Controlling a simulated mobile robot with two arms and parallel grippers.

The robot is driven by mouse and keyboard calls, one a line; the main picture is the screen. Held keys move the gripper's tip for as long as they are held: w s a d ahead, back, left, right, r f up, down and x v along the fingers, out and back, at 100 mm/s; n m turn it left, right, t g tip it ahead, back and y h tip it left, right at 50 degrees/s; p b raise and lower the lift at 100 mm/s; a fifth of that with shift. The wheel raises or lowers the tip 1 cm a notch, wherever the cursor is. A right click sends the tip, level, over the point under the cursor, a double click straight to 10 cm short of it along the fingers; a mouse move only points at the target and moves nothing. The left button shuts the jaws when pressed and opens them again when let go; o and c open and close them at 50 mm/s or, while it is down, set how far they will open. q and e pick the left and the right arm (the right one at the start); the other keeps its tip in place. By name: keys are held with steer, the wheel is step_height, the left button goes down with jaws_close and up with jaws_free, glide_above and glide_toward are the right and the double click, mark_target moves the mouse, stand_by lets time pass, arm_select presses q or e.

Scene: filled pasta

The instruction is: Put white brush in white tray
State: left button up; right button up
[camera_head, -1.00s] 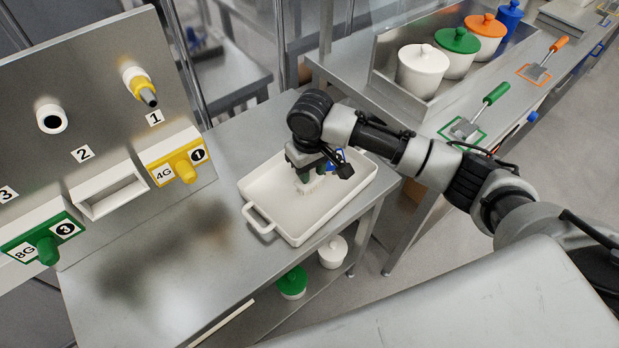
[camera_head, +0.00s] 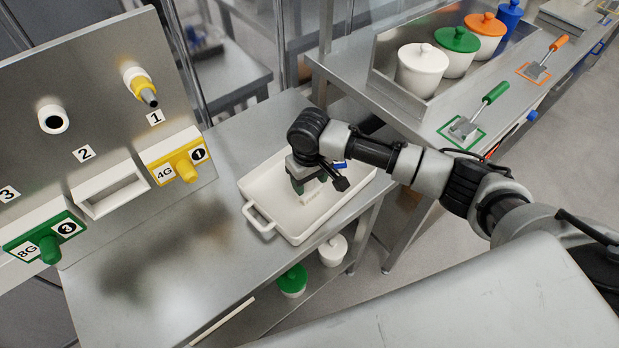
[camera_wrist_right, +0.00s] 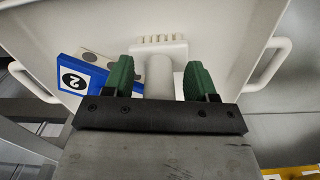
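The white tray (camera_head: 262,190) lies on the steel table at the centre of the head view. The white brush (camera_head: 312,197) is inside it, under my right gripper (camera_head: 309,182). In the right wrist view the brush (camera_wrist_right: 159,75) shows its pale handle and a toothed head against the tray floor (camera_wrist_right: 225,45). The two green fingers of my right gripper (camera_wrist_right: 160,80) stand on either side of the handle with a gap on both sides. Whether the brush rests fully on the floor is hard to tell. My left gripper is not in view.
A blue item labelled 2 (camera_wrist_right: 82,75) lies in the tray beside the brush. A steel panel with numbered holders (camera_head: 95,110) stands at the left. Lidded pots (camera_head: 422,70) stand on the right shelf. The table's front left area is clear.

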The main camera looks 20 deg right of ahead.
step_height(320, 180, up, 12)
steer(key=shift+r, duration=0.15)
stand_by(0.5)
stand_by(0.3)
